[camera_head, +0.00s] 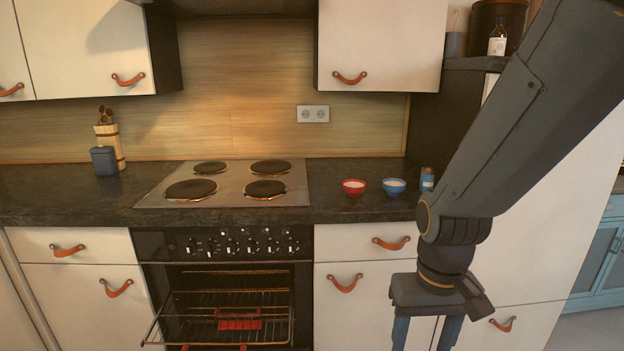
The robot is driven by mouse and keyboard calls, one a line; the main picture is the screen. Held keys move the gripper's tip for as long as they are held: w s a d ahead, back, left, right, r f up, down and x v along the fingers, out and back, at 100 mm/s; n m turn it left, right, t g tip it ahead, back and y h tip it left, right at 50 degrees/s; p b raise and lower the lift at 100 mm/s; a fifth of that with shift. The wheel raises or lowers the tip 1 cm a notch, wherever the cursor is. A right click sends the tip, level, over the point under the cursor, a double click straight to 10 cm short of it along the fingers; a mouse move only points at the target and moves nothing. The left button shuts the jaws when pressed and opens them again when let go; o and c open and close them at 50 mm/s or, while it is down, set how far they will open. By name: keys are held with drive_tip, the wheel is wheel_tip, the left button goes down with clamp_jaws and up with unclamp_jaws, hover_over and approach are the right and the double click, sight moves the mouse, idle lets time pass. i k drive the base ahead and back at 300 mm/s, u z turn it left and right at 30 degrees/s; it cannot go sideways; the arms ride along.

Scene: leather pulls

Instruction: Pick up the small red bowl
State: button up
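The small red bowl (353,187) stands upright on the dark countertop, just right of the stove. It has a pale inside or pale contents. My gripper (425,335) points down in front of the lower cabinets, below the counter edge and to the right of the red bowl. Its two blue fingers are spread apart with a gap between them, and no object shows between them. The fingertips are cut off by the bottom of the picture.
A blue bowl (394,186) stands close to the right of the red bowl, with a small blue container (427,179) beyond it. The stove (230,183) lies left. The oven (228,300) is open with its rack out. Upper cabinets (382,45) hang above the bowls.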

sight(354, 189)
drive_tip(key=k, duration=0.65)
drive_tip(key=z, duration=0.55)
drive_tip(key=i, duration=0.65)
drive_tip(key=z, duration=0.5)
drive_tip(key=i, duration=0.7)
drive_tip(key=u, duration=0.9)
drive_tip(key=i, duration=0.65)
drive_tip(key=u, duration=0.8)
